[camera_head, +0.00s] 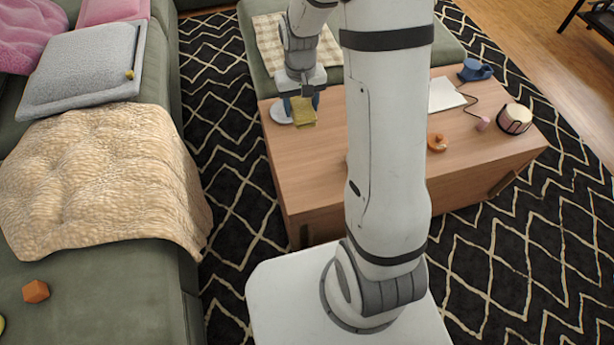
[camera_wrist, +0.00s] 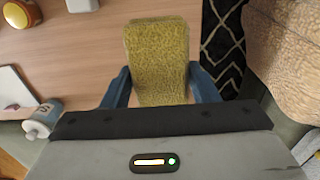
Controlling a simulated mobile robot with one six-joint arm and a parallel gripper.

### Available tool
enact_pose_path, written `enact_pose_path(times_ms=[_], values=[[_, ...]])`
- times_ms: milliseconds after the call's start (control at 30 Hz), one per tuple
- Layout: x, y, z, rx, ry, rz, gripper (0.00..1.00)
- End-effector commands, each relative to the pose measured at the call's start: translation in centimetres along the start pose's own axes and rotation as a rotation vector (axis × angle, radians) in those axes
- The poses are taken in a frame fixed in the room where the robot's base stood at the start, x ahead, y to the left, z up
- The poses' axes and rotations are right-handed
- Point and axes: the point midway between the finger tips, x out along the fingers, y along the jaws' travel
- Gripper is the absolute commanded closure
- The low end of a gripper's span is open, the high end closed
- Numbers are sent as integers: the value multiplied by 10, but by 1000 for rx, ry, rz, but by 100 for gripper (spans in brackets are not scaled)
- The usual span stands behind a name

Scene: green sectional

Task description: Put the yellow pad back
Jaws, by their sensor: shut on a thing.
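The yellow pad (camera_wrist: 157,50) is a fuzzy, flat block. My gripper (camera_wrist: 160,88) is shut on it, with one blue finger on each side, and the pad extends out past the fingertips. In the head view the pad (camera_head: 304,115) hangs below my gripper (camera_head: 302,103) at the far left part of the wooden coffee table (camera_head: 310,165). I cannot tell whether the pad touches the tabletop. A white round object (camera_head: 281,111) sits on the table corner just left of the pad, partly hidden by my gripper.
A blue-and-white container (camera_wrist: 42,118) shows in the wrist view. The green sofa (camera_head: 100,285) is left. My arm hides the table's middle.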

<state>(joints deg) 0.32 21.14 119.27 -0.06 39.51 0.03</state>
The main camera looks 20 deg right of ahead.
Motion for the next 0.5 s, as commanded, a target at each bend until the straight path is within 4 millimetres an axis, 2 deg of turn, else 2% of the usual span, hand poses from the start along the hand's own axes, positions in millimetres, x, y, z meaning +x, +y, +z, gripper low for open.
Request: enact_pose_path(times_ms=[33, 200, 333, 500], values=[[29, 0, 11, -1, -1, 0, 67], [68, -1, 41, -1, 1, 0, 67], [84, -1, 56, -2, 1, 0, 67], [98, -1, 62, -2, 0, 0, 67]])
